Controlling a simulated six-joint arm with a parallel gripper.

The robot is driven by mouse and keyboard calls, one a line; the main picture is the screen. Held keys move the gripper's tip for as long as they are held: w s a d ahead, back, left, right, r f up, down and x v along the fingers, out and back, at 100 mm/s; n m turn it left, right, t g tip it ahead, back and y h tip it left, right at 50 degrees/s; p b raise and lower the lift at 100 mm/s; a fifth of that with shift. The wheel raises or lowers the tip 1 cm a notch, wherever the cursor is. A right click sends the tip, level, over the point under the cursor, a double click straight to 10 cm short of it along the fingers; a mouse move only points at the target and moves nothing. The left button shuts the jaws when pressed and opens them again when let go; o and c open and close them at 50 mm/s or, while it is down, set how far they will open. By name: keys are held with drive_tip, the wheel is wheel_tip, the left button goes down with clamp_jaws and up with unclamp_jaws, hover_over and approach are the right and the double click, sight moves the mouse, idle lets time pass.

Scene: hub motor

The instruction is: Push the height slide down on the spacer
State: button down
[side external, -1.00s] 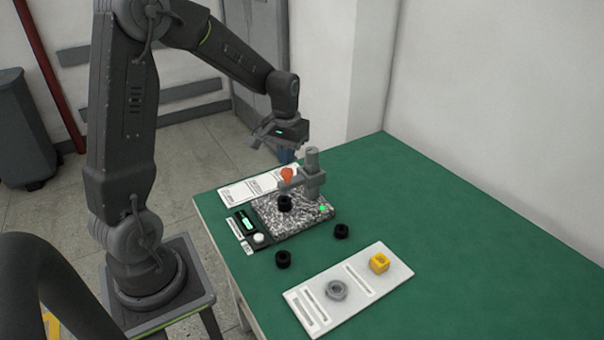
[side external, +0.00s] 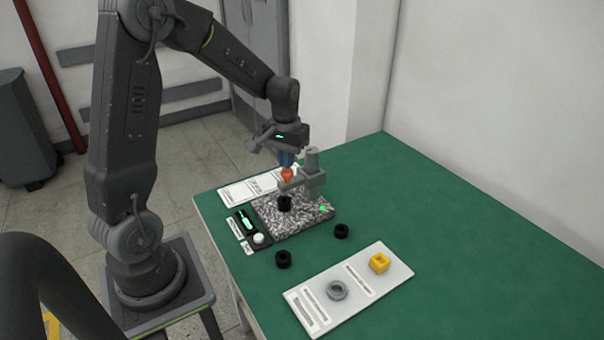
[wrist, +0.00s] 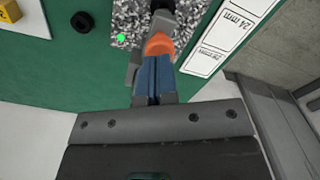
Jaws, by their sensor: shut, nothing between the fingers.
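The height slide is a grey arm with an orange knob (side external: 287,175) on a grey post (side external: 312,162). The post stands on a speckled stone plate (side external: 300,218). A black ring-shaped spacer (side external: 284,203) sits on the plate below the slide's arm. In the wrist view the orange knob (wrist: 159,43) is just beyond my fingertips, and the spacer is mostly cut off at the top edge. My gripper (side external: 286,159) is shut and empty, with its blue fingers pointing down right above the knob. I cannot tell whether they touch it.
Two loose black rings (side external: 283,259) (side external: 341,231) lie on the green table (side external: 440,215). A white tray (side external: 372,304) holds a grey ring (side external: 337,290) and a yellow block (side external: 379,262). A white label card (side external: 240,191) lies behind the plate. The table's right side is clear.

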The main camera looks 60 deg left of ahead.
drive_tip(key=shift+f, duration=2)
drive_tip(key=shift+r, duration=4.1)
drive_tip(key=shift+r, duration=0.1)
drive_tip(key=s+d+r+m+t, duration=0.2)
drive_tip(key=s+d+r+m, duration=0.1)
drive_tip(key=s+d, duration=0.5)
drive_tip(key=s+d+r+m+t, duration=0.3)
drive_tip(key=s+d+r, duration=0.3)
drive_tip(key=s+d, duration=0.2)
drive_tip(key=shift+d+r+t, duration=0.15)
drive_tip(key=shift+d+t, duration=0.15)
drive_tip(key=shift+d, duration=0.15)
